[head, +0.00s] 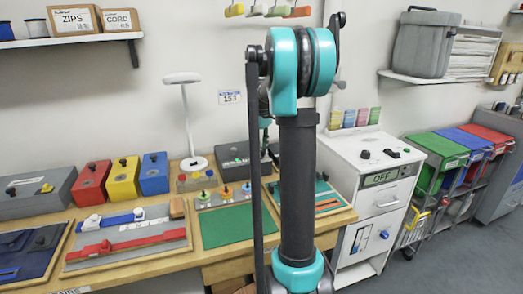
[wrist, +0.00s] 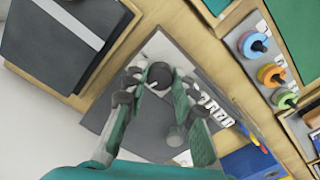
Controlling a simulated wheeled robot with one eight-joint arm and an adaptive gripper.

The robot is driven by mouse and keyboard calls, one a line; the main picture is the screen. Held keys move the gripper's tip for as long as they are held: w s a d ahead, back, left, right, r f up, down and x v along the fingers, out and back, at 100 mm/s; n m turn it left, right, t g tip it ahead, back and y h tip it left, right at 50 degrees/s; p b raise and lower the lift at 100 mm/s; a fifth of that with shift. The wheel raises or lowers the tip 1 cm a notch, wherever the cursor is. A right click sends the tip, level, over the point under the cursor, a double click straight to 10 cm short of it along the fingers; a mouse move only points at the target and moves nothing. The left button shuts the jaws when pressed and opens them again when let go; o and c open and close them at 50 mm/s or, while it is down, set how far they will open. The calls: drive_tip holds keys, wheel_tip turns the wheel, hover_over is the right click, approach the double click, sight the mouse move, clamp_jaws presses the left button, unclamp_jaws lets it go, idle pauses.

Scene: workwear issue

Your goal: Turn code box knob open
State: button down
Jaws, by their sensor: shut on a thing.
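The code box (wrist: 150,135) is grey and lies under my gripper in the wrist view, with white lettering along one side. Its round black knob (wrist: 158,74) sits between my fingertips. My gripper (wrist: 159,80) is shut on the knob, with a finger on each side of it. The knob's pointer mark cannot be made out. In the head view a dark grey box (head: 232,153) at the back of the bench, partly behind my arm, appears to be this box.
Colored spools (wrist: 270,73) stand in a row beside the box. A green mat (head: 238,226) lies on the bench in front. Red, yellow and blue boxes (head: 123,178) and a white lamp (head: 189,120) stand to the left. A white cabinet (head: 345,165) stands to the right.

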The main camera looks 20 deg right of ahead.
sight(262, 151)
drive_tip(key=m, duration=1.4)
drive_tip(key=shift+m, duration=0.3)
idle(0.4)
drive_tip(key=c, duration=1.2)
unclamp_jaws()
wheel_tip(262, 151, up, 12)
drive_tip(key=shift+r, duration=0.1)
drive_tip(key=shift+s, duration=0.1)
